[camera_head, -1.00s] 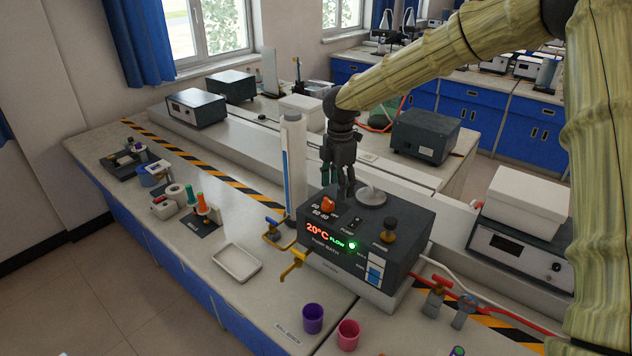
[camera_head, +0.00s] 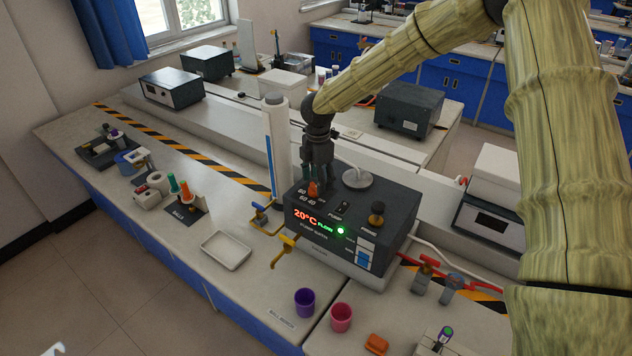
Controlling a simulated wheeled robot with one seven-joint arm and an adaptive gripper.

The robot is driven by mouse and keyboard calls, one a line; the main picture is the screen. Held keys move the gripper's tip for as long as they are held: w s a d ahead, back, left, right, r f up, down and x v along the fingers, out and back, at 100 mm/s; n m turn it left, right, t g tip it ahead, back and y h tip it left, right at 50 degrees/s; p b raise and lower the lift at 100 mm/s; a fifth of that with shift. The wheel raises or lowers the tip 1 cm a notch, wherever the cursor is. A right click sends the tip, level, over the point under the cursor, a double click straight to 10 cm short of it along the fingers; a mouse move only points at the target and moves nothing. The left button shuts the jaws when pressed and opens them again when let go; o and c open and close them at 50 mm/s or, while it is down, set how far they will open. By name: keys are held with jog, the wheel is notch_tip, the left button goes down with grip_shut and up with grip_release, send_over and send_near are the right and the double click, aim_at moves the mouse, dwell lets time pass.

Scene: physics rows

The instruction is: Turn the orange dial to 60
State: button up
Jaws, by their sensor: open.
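The orange dial (camera_head: 313,188) sits on the top of the dark pump bath unit (camera_head: 398,222), near its front left corner. White numbers, 80, 60 and 40, are printed beside it. The front display reads 20°C and FLOW, with a green light on. My gripper (camera_head: 313,182) points down at the dial with its fingers apart, and they seem to be around or just above it. The fingers partly hide the dial, so I cannot tell whether they touch it or exactly where it points.
A tall white cylinder (camera_head: 276,145) stands just left of the unit. A brass knob (camera_head: 377,213) and a silver round lid (camera_head: 358,178) are on the unit's top. Yellow taps (camera_head: 285,247) project in front. A white tray (camera_head: 226,251) and purple cup (camera_head: 304,302) stand on the bench.

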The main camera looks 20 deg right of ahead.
aim_at(314, 185)
jog(key=w+f, duration=0.2)
jog(key=f, duration=0.1)
jog(key=w+f, duration=0.1)
jog(key=f, duration=0.1)
jog(key=shift+w+a+p, duration=0.15)
jog(key=shift+w+p, duration=0.2)
jog(key=shift+p, duration=0.05)
jog(key=shift+s+r, duration=0.35)
jog(key=shift+s, duration=0.3)
jog(key=shift+s+r, duration=0.35)
jog(key=shift+s, duration=0.25)
jog(key=shift+w+f, duration=0.1)
jog(key=c, duration=0.4)
jog(key=shift+w+f, duration=0.5)
jog(key=shift+w, duration=0.1)
jog(key=c, duration=0.6)
jog(key=shift+s+r, duration=0.1)
jog(key=shift+r, duration=0.05)
jog(key=shift+c, duration=0.3)
